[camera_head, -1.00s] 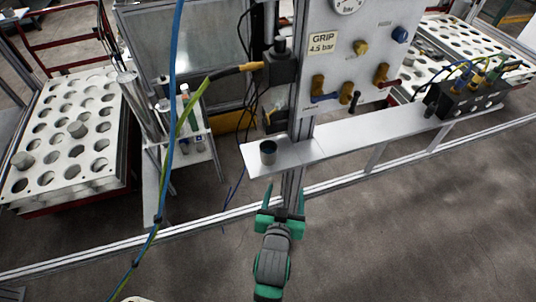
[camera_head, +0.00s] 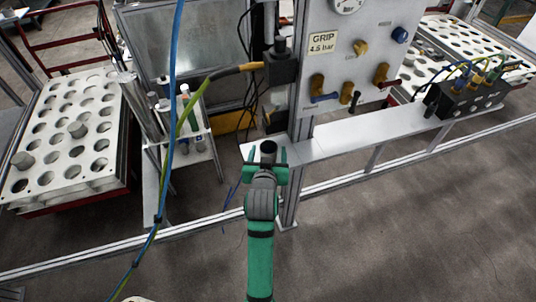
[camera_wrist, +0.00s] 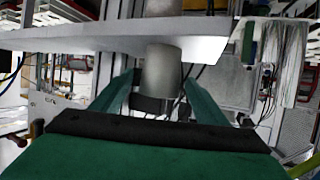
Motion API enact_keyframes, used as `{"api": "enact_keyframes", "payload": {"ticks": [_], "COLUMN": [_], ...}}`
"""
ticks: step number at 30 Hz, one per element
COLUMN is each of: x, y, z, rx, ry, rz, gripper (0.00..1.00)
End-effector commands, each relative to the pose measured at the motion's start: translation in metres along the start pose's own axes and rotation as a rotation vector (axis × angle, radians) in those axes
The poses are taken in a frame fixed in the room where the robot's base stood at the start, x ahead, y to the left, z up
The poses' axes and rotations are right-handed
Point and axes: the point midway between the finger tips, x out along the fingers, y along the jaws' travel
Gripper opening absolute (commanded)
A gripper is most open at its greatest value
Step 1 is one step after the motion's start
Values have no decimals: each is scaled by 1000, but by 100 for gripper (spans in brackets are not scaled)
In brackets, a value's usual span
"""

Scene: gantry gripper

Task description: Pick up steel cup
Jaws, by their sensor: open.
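The steel cup (camera_head: 268,148) is a small grey cylinder with a dark open top at the left end of the metal shelf (camera_head: 335,138). My gripper (camera_head: 268,160) is open, with its two green fingers on either side of the cup. In the wrist view the cup (camera_wrist: 162,70) shows between the spread fingers (camera_wrist: 160,92), with a gap on each side. The lower part of the cup is hidden behind my gripper in the head view.
A pneumatic panel (camera_head: 360,60) with knobs and a gauge stands behind the shelf. A black valve block (camera_head: 462,100) with hoses sits at the shelf's right. A blue hose (camera_head: 172,110) hangs on the left. A perforated white tray (camera_head: 72,130) is further left.

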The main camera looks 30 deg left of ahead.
Motion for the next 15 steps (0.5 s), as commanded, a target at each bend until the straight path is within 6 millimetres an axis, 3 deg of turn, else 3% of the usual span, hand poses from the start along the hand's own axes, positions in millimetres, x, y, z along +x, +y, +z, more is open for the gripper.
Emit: {"api": "enact_keyframes", "payload": {"ticks": [10, 15], "x": [41, 52], "y": [-1, -2], "z": [-1, -1], "rx": [1, 0], "ry": [0, 1], "rz": [2, 1], "gripper": [67, 67]}}
